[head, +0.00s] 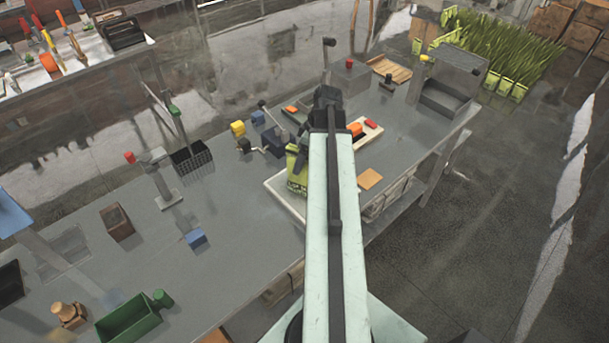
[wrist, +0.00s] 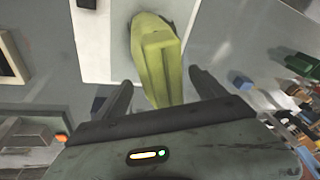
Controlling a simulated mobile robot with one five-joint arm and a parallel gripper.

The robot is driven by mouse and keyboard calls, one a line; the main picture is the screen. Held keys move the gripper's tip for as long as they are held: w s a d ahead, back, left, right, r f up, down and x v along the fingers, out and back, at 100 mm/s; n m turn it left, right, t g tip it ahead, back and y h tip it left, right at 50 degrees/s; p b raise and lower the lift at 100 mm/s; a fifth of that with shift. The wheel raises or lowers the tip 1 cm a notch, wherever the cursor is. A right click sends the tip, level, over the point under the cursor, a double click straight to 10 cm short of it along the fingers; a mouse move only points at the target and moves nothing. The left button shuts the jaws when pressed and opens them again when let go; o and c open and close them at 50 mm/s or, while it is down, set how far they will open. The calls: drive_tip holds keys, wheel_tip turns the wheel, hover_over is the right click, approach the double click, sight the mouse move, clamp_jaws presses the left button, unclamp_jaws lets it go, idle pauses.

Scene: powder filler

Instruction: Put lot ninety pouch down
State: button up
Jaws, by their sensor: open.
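The lot ninety pouch (head: 297,168) is yellow-green. In the head view it stands on or just above a white tray or board (head: 281,198) on the grey table, partly hidden by my arm. In the wrist view the pouch (wrist: 160,62) shows near the top middle, over the white surface (wrist: 93,50). My gripper (wrist: 158,88) is open, with one dark finger on each side of the pouch's near end and gaps between fingers and pouch. In the head view my arm hides most of the gripper. I cannot tell whether the pouch rests fully on the surface.
An orange-tan square (head: 369,179) lies right of my arm. A black bin (head: 191,159) and a yellow-and-black device (head: 239,135) stand to the left. A green box (head: 128,322) and a blue block (head: 195,238) are nearer. The grey table between them is mostly clear.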

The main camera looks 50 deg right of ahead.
clamp_jaws()
idle(0.3)
